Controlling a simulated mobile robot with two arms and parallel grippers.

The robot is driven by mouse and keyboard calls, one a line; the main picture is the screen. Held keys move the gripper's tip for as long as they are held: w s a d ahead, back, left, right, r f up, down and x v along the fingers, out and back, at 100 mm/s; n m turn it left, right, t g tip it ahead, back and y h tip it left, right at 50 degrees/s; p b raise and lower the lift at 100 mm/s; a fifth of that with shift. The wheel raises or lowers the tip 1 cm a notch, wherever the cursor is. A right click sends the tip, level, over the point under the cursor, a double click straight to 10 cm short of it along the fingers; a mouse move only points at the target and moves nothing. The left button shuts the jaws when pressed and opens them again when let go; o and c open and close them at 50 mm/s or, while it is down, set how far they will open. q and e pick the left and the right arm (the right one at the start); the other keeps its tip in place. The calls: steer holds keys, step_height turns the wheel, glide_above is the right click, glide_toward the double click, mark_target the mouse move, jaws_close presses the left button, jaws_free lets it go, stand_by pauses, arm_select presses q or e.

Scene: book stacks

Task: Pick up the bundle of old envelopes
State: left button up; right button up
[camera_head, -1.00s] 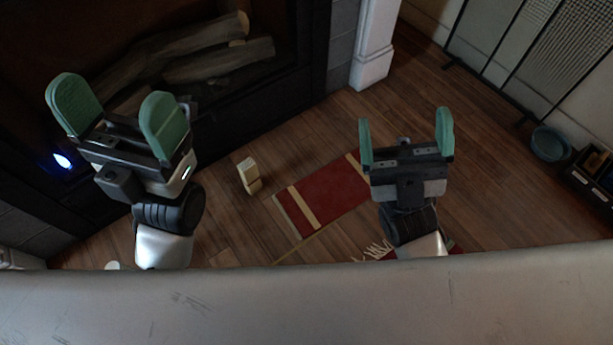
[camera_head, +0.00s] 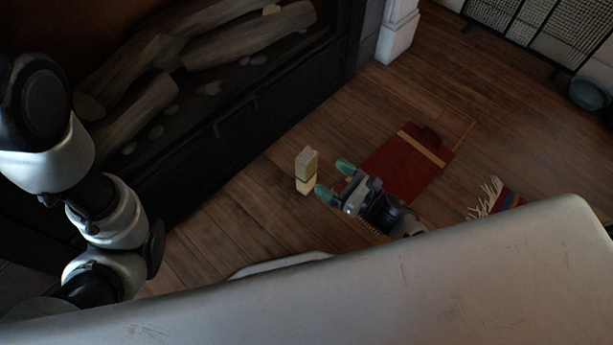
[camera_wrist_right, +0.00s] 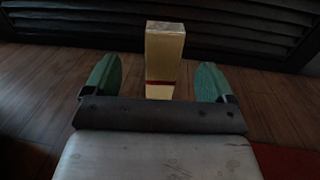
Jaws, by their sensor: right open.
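The bundle of old envelopes (camera_head: 306,171) is a small cream upright block with a dark band, standing on the wooden floor in front of the fireplace. It also shows in the right wrist view (camera_wrist_right: 164,56), with a reddish band low on its face. My right gripper (camera_head: 332,178) is low beside the bundle, to its right in the head view, with green fingers apart. In the right wrist view the bundle stands ahead, between the lines of the two open fingers (camera_wrist_right: 157,82). The gripper's body hides the bundle's foot there. My left arm is at the left; its gripper is out of frame.
The dark fireplace (camera_head: 250,115) with logs (camera_head: 250,40) lies behind the bundle. A fringed striped textile (camera_head: 500,199) and a teal bowl (camera_head: 588,94) are at the right.

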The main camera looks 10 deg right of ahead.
mark_target(300, 156)
steer(key=x, duration=0.1)
steer(key=b+x, duration=0.1)
steer(key=x, duration=0.1)
steer(key=b+x, duration=0.1)
steer(key=x, duration=0.1)
steer(key=shift+w+f, duration=0.2)
steer(key=shift+f, duration=0.15)
steer(key=b+x, duration=0.3)
steer(key=x, duration=0.1)
steer(key=shift+w+a+f+b, duration=0.1)
steer(key=shift+w+b, duration=0.2)
steer(key=shift+w, duration=0.1)
steer(key=shift+w+a, duration=0.25)
steer(key=shift+w, duration=0.05)
steer(key=c, duration=1.3)
